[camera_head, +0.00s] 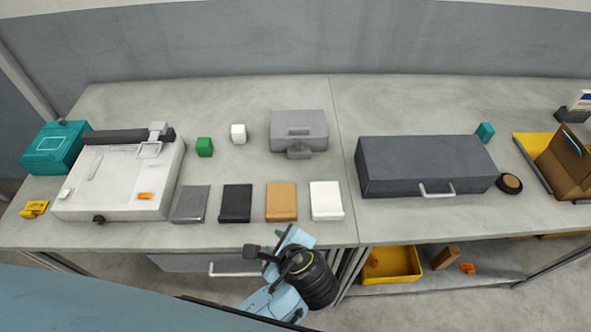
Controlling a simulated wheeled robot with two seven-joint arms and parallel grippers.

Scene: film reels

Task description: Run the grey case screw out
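A light grey case (312,119) with a handle on top stands at the back middle of the bench. A small darker grey fitting (299,151) sticks out at its front; I cannot tell whether this is the screw. My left gripper (262,252) is at the bench's front edge, well in front of the case and apart from it. Its fingers are small and partly hidden by the wrist, so I cannot tell whether it is open or shut. My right gripper is not in view.
Four flat pieces, including a tan one (281,201) and a white one (326,200), lie between gripper and case. Green (204,147) and white (238,133) blocks stand left of the case. A dark grey box (425,165) stands right; a white machine (120,182) stands left.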

